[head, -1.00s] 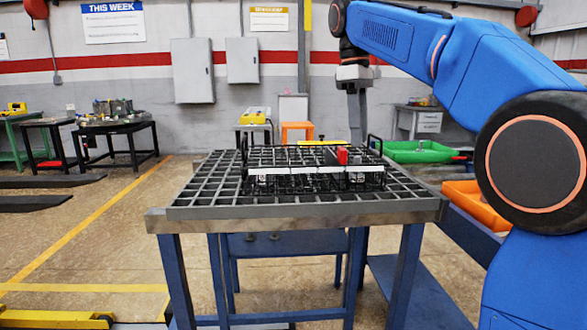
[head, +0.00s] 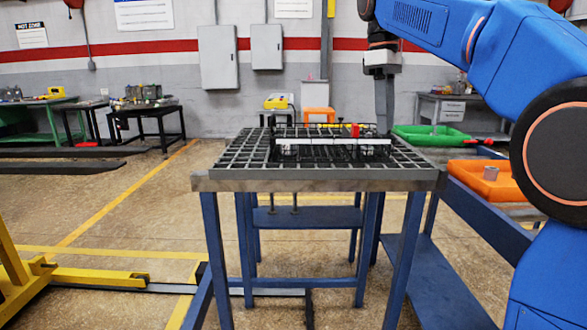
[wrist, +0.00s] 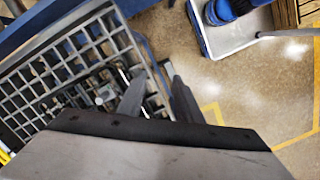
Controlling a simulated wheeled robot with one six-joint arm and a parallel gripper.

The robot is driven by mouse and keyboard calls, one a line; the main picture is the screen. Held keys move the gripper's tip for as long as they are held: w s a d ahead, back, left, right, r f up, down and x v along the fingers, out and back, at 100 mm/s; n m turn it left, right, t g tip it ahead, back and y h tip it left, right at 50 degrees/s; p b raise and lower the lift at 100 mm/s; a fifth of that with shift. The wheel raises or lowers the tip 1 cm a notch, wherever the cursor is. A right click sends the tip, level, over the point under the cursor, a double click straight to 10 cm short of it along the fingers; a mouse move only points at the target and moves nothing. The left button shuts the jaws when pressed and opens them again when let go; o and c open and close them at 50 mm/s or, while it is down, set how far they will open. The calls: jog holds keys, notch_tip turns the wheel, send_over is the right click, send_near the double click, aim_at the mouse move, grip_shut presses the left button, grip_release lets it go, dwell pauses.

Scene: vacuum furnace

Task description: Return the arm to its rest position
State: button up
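My blue arm comes in from the right in the head view, bent high, and my gripper (head: 384,118) points down near the right back edge of the grid-topped table (head: 212,182). In the wrist view the two dark fingers of my gripper (wrist: 160,85) stand apart with nothing visible between them. The table's grid and edge show behind and below them. A black wire basket (head: 330,152) with a pale front bar sits on the grid, left of my gripper in the head view. A small red block (head: 355,130) shows at the basket's back right.
A blue side table carries an orange tray (head: 488,180) with a grey cup (head: 491,173) and a green tray (head: 425,137). A yellow frame (head: 90,275) stands on the floor at left.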

jog(key=s+d+f+m+t, duration=0.2)
jog(key=s+f+m, duration=0.1)
jog(key=s+f, duration=0.7)
jog(key=s+d+f+m+t, duration=0.1)
jog(key=s+d+f+m, duration=0.2)
jog(key=s+f, duration=0.7)
jog(key=s+d+f+m+t+y, duration=0.1)
jog(key=s+f+m, duration=0.4)
jog(key=s+f, duration=0.5)
notch_tip(320, 180, down, 6)
jog(key=shift+s+d+r+t, duration=0.15)
jog(key=shift+d+r+t, duration=0.1)
jog(key=shift+d+t, duration=0.6)
